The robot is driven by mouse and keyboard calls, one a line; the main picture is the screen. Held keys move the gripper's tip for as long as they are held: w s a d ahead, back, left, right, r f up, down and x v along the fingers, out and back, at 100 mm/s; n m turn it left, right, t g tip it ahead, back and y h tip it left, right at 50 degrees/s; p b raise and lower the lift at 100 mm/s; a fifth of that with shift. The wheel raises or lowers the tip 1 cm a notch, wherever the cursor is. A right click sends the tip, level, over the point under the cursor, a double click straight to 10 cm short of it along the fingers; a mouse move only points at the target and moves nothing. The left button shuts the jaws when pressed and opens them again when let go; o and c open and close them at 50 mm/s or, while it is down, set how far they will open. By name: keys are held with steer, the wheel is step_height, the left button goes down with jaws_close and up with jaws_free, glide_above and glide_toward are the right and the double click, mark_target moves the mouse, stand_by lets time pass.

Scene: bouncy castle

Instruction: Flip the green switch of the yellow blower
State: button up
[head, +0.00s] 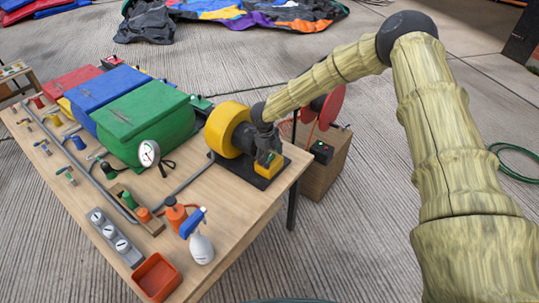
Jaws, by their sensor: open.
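The yellow blower (222,130) stands on a black base plate (243,174) at the right end of the wooden table. A small yellow box (271,178) sits at the right end of that plate. My gripper (268,160) is open and points down right over this yellow box, covering its top. I cannot tell whether the fingers touch it. No green switch shows clearly on the blower or the yellow box; the gripper hides that spot.
A green box (145,118), a blue box (103,95), a round gauge (149,153) and a spray bottle (200,245) stand on the table (232,210). A red reel (333,103) and black switch box (321,151) are on a wooden crate (320,180) behind the gripper.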

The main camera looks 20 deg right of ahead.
steer(key=shift+f, duration=0.1)
steer(key=shift+c, duration=0.5)
steer(key=c, duration=0.9)
steer(key=shift+g+y+p, duration=0.3)
steer(key=shift+y+p, duration=0.1)
steer(key=shift+p, duration=0.05)
steer(key=shift+w+d+g+y, duration=0.15)
steer(key=shift+g+y, duration=0.15)
steer(key=shift+y, duration=0.4)
